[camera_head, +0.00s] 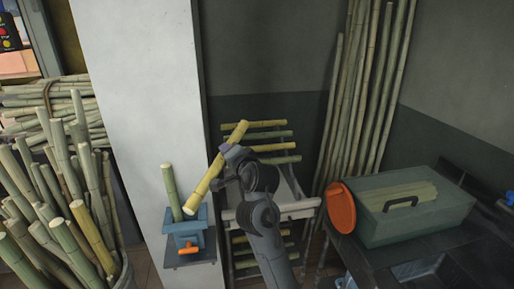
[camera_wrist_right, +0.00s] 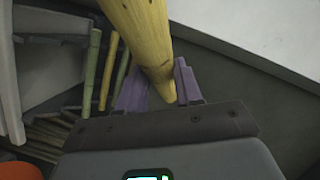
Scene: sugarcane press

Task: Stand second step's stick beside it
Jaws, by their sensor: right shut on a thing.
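A yellow cane stick (camera_head: 207,182) is held tilted in my right gripper (camera_head: 229,153), its lower end down to the left and its upper end up to the right. In the right wrist view the purple fingers (camera_wrist_right: 160,88) are shut around the yellow stick (camera_wrist_right: 146,35). A green stick (camera_head: 171,190) stands upright in the blue press (camera_head: 186,228); the held stick's lower end is just right of it. A stepped rack (camera_head: 296,206) behind my arm holds several sticks lying across it, partly hidden by the arm. My left gripper is not in view.
An orange handle (camera_head: 188,248) is on the press front. A white pillar (camera_head: 135,100) stands behind it. Bundled canes (camera_head: 80,225) fill the left. Tall canes (camera_head: 365,90) lean in the corner. A green box (camera_head: 420,222) and orange disc (camera_head: 340,207) are on the right table.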

